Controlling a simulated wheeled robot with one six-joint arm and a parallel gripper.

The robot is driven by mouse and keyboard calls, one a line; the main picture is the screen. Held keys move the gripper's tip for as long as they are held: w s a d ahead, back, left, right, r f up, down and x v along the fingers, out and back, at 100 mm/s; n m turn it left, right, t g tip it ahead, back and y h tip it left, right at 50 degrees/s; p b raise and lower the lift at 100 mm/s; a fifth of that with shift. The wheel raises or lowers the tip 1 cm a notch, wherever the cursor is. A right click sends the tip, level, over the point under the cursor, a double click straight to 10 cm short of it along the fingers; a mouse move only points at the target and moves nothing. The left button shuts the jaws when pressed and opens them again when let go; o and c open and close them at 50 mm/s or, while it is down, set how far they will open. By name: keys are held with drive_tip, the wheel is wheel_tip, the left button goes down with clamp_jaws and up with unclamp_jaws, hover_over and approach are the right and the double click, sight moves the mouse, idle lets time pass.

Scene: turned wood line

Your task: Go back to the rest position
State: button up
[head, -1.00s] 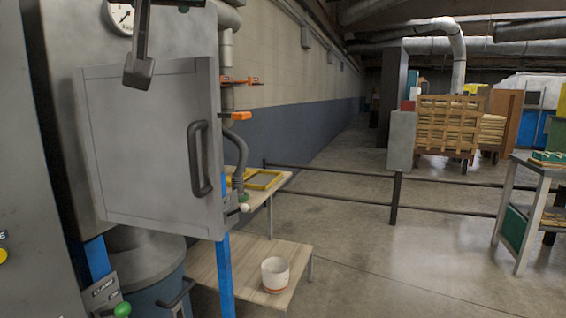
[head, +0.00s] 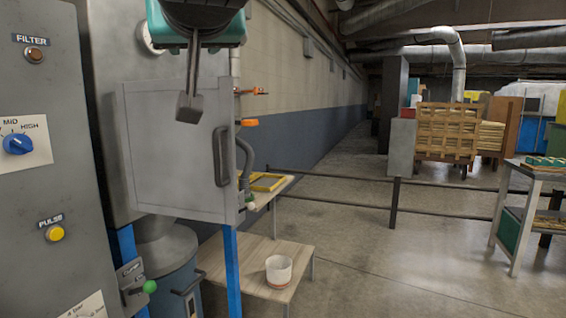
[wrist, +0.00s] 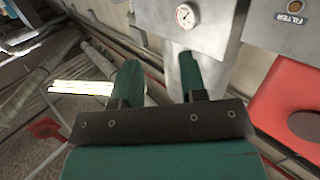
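My gripper (head: 189,106) hangs into the top of the head view, in front of the grey cabinet (head: 170,150) with its dark door handle. Its teal and dark body is cut off by the upper edge. In the wrist view my gripper (wrist: 160,78) shows two teal fingers spread apart. Nothing is between them. The fingers point toward a grey panel with a round gauge (wrist: 184,16), and no contact shows.
A control panel (head: 40,150) with a blue knob and yellow button stands close at left. A low wooden table (head: 250,258) holds a white pot (head: 279,270). Black railings (head: 395,200) cross the floor. Open concrete floor (head: 370,265) lies at lower right.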

drive_tip(key=s+d+f+n+g+h+p, duration=0.3)
drive_tip(key=d+f+g, duration=0.6)
drive_tip(key=d+f, duration=0.9)
drive_tip(key=s+d+f+g+p, duration=0.1)
drive_tip(key=s+d+f+g, duration=0.2)
drive_tip(key=s, duration=0.5)
drive_tip(key=s+d+f+m+g+y+p, duration=0.1)
drive_tip(key=s+d+f+g, duration=0.2)
drive_tip(key=s+d+f, duration=0.2)
drive_tip(key=s+f, duration=0.2)
drive_tip(key=s, duration=0.1)
drive_tip(key=shift+s+d+f+g, duration=0.25)
drive_tip(key=shift+d+f+g, duration=0.05)
drive_tip(key=shift+d, duration=0.05)
